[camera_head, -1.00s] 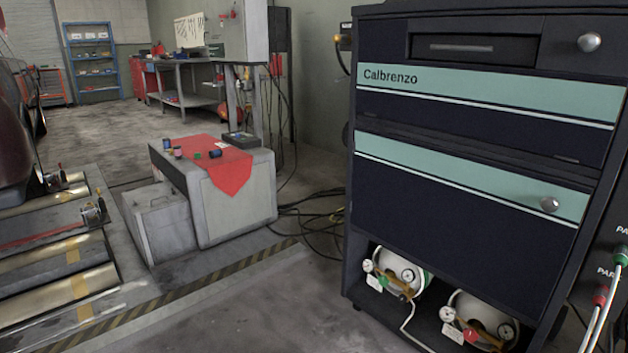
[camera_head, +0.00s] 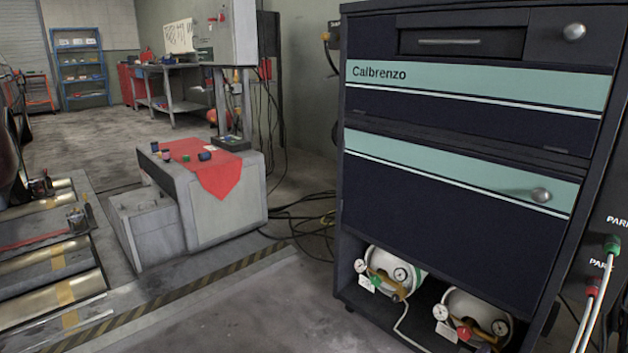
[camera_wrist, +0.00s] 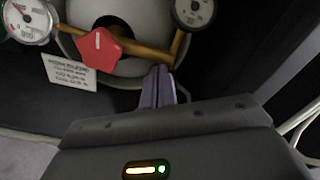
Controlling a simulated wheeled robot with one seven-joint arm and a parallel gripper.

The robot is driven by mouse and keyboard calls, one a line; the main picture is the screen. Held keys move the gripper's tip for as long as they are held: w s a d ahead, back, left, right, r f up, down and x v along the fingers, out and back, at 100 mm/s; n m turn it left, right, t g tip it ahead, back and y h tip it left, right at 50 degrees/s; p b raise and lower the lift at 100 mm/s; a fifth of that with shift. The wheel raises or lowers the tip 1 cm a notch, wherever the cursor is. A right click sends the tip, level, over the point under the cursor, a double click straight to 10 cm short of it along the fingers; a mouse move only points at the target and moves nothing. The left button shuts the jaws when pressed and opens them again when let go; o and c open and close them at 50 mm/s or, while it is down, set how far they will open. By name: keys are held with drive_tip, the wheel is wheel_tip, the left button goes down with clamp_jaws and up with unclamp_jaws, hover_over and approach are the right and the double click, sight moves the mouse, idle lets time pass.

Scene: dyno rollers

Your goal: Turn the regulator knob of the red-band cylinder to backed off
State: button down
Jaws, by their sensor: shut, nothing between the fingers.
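The red regulator knob (camera_wrist: 100,48) fills the upper left of the wrist view, on a brass fitting in front of a pale cylinder (camera_wrist: 118,20). A white raised mark on it points roughly up. My gripper (camera_wrist: 160,82) is shut and empty, to the right of and below the knob, apart from it in the picture. In the head view the red knob (camera_head: 464,334) sits on the right-hand cylinder (camera_head: 478,306) in the cabinet's bottom bay. The cylinder's red band is not clear to see.
Gauges (camera_wrist: 27,20) and (camera_wrist: 194,10) flank the knob, with a white tag (camera_wrist: 70,72) below. The left cylinder (camera_head: 405,268) has a green band and green knob (camera_head: 377,282). The dark cabinet (camera_head: 440,220) encloses both. Hoses (camera_head: 594,310) hang at right.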

drive_tip(key=shift+s+f, duration=0.15)
drive_tip(key=shift+f, duration=0.15)
idle(0.8)
drive_tip(key=shift+f+p, duration=0.2)
drive_tip(key=shift+p, duration=1)
idle(0.5)
drive_tip(key=shift+w+a+r+p, duration=0.1)
drive_tip(key=shift+w+r+p, duration=0.1)
drive_tip(key=shift+r+p, duration=0.2)
drive_tip(key=p+v, duration=0.3)
drive_tip(key=v, duration=0.3)
drive_tip(key=shift+p, duration=0.3)
drive_tip(key=shift+r, duration=0.1)
